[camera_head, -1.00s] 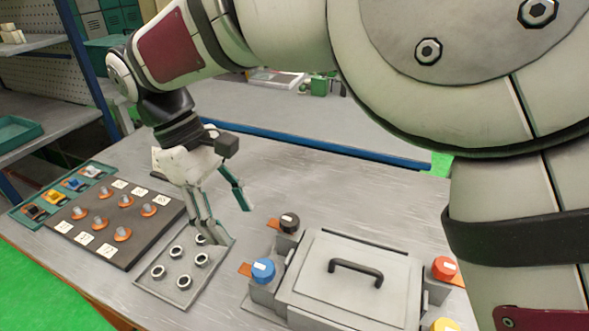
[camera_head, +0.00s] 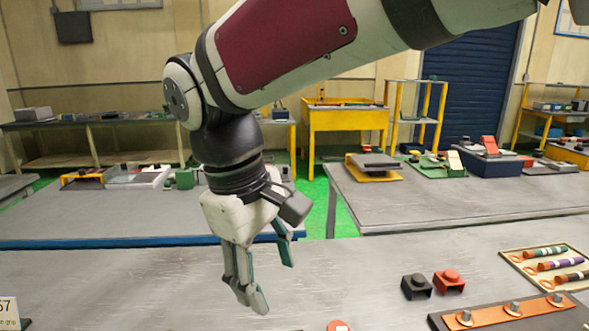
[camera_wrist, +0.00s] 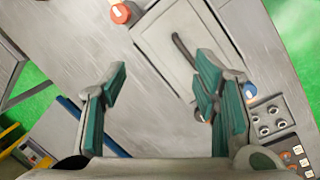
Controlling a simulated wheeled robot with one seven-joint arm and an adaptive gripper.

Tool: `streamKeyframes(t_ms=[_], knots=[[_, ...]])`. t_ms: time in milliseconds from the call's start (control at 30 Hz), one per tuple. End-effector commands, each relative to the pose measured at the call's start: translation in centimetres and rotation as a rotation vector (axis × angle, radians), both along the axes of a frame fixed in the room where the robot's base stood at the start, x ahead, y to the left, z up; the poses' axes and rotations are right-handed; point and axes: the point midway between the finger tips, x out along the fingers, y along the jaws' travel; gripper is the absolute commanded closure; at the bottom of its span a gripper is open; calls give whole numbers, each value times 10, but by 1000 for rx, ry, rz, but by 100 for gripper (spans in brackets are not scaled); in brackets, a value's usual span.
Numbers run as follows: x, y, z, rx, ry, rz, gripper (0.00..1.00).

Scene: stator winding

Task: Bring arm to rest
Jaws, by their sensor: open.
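My gripper (camera_head: 270,285) hangs in the left middle of the head view, fingers pointing down over the bare grey tabletop. Its fingers are apart and nothing is between them. In the wrist view my gripper (camera_wrist: 160,100) shows two teal-padded fingers spread wide. Below it in that view is a grey box with a dark handle (camera_wrist: 185,50), partly hidden by the right finger.
In the wrist view, a red knob (camera_wrist: 121,13), a blue knob (camera_wrist: 249,90) and a tray of rings (camera_wrist: 270,120) surround the box. In the head view, black (camera_head: 416,286) and red blocks (camera_head: 449,281) and a tray of coloured cylinders (camera_head: 550,262) lie right. The tabletop's left middle is clear.

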Motion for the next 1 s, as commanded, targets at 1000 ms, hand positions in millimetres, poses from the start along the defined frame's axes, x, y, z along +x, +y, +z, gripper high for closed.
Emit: streamKeyframes(t_ms=[1000], knots=[[-103,-231,-26,395,-377,-912,45]])
